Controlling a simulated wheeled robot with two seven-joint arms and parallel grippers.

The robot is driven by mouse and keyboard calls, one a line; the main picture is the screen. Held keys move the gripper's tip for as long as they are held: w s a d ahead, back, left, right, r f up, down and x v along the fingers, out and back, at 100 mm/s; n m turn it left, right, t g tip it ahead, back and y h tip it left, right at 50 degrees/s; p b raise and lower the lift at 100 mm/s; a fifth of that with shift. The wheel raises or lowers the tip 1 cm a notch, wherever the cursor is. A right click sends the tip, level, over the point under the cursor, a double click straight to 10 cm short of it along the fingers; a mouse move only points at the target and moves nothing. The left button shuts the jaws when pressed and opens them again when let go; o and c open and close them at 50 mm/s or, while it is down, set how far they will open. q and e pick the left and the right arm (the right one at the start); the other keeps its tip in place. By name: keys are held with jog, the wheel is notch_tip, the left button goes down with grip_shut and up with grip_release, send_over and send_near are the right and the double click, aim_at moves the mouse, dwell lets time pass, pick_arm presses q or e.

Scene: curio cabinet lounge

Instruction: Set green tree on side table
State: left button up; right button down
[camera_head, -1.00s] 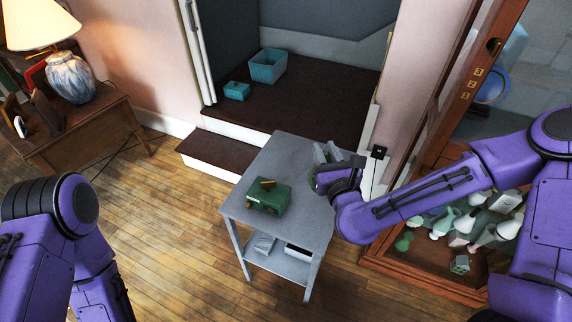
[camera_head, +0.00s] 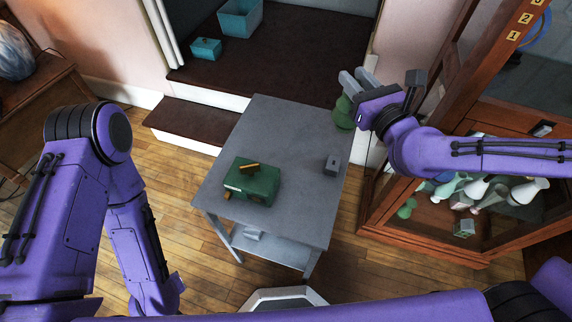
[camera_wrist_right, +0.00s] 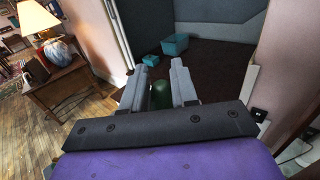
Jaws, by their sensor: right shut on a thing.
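The side table (camera_head: 300,120) is grey with a flat top and a lower shelf, and stands in the middle of the head view. My right gripper (camera_head: 357,82) is at its far right corner, shut on the green tree (camera_head: 343,114). The tree shows as a dark green rounded shape beneath the fingers. In the right wrist view the tree (camera_wrist_right: 160,96) is between the two grey fingers (camera_wrist_right: 160,85). I cannot tell whether the tree touches the tabletop or hangs above it. My left arm is at the left, its gripper out of view.
A green box (camera_head: 252,184) sits at the table's front left, and a small grey block (camera_head: 332,164) near its right edge. A wooden cabinet (camera_head: 430,228) with several bottles and vases stands close on the right. The tabletop's middle and back are clear.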

aim_at(343, 120)
jog(key=shift+s+a+f+n+y+b, duration=0.2)
jog(key=shift+s+a+n+y+b, duration=0.1)
jog(key=shift+y, duration=0.1)
jog(key=shift+w+a+g, duration=0.15)
jog(key=shift+w+g, duration=0.05)
jog(key=shift+g, duration=0.1)
jog(key=w+a+f, duration=0.3)
jog(key=w+f, duration=1)
jog(key=shift+a+b, duration=0.35)
jog(key=shift+b, duration=0.05)
jog(key=c, duration=0.9)
grip_release()
pick_arm(q)
notch_tip(343, 120, down, 4)
jog(key=shift+w+r+b, duration=0.1)
jog(key=shift+b, duration=0.5)
pick_arm(e)
jog(key=shift+o, duration=0.2)
jog(key=v, duration=1.2)
jog(key=shift+d+r, duration=0.1)
jog(key=shift+d, duration=0.05)
